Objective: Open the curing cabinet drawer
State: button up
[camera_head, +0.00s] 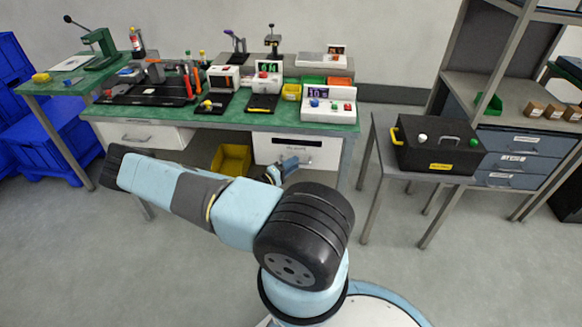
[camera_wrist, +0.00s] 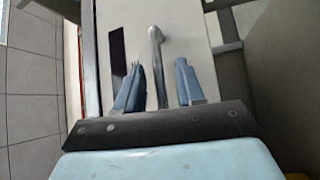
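The white cabinet drawer front (camera_head: 268,152) sits under the right part of the green bench, with a dark slot along its top. In the wrist view the pale drawer front (camera_wrist: 190,35) shows the dark slot and a grey metal bar handle (camera_wrist: 155,40). My gripper (camera_wrist: 159,68) has its two blue fingers apart, one on each side of the handle. In the head view my gripper (camera_head: 291,163) is in front of the drawer front, and my arm hides part of the surroundings.
A yellow bin (camera_head: 231,160) stands under the bench left of the drawer. Another white drawer (camera_head: 140,134) is at the bench's left. A grey side table (camera_head: 377,150) with a black box (camera_head: 437,146) stands to the right. Floor is clear between the bench and me.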

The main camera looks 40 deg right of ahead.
jog(key=shift+d, duration=0.2)
jog(key=shift+c, duration=0.4)
grip_shut()
